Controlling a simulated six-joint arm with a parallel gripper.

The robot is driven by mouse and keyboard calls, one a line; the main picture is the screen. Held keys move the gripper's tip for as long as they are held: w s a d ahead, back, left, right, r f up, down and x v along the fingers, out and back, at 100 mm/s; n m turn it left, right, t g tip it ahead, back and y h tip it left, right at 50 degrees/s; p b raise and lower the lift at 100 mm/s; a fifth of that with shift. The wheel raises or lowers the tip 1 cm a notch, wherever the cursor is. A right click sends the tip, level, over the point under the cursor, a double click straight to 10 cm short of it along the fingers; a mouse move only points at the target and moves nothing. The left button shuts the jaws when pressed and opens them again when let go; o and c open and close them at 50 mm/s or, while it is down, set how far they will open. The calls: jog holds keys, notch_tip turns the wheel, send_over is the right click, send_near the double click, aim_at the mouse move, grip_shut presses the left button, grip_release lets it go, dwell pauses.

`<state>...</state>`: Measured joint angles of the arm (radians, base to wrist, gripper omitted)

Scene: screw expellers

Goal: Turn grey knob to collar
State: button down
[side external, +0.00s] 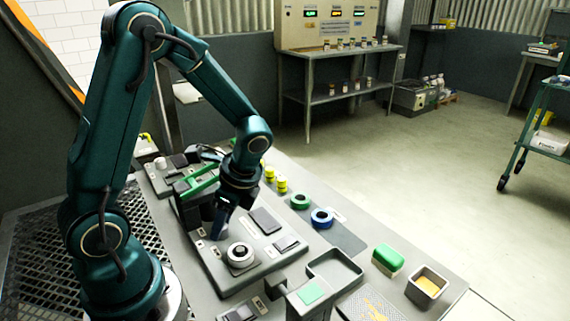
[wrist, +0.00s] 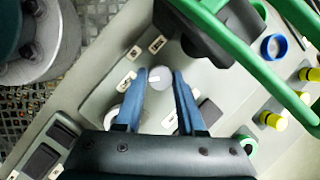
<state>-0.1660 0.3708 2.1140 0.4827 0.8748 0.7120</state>
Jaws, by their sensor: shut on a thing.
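The grey knob (wrist: 159,78) is a small round piece with a pale mark across its face, seen between my fingertips in the wrist view. My gripper (wrist: 160,80) has its two blue fingers on either side of the knob, shut on it. In the side view my gripper (side external: 222,222) points down over the grey panel, and the knob is hidden there. I cannot make out the collar clearly.
A green-handled part (side external: 200,183) stands close behind the gripper. Yellow cylinders (side external: 281,184), a green ring (side external: 300,201) and a blue ring (side external: 322,217) lie along the bench's far edge.

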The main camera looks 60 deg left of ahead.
jog(key=shift+w+n+g+h, duration=0.1)
jog(key=shift+n+g+h, duration=0.25)
jog(key=shift+n, duration=0.75)
jog(key=c, duration=0.5)
grip_release()
jog(key=shift+r, duration=0.1)
jog(key=shift+v, duration=2.5)
jog(key=shift+r, duration=0.1)
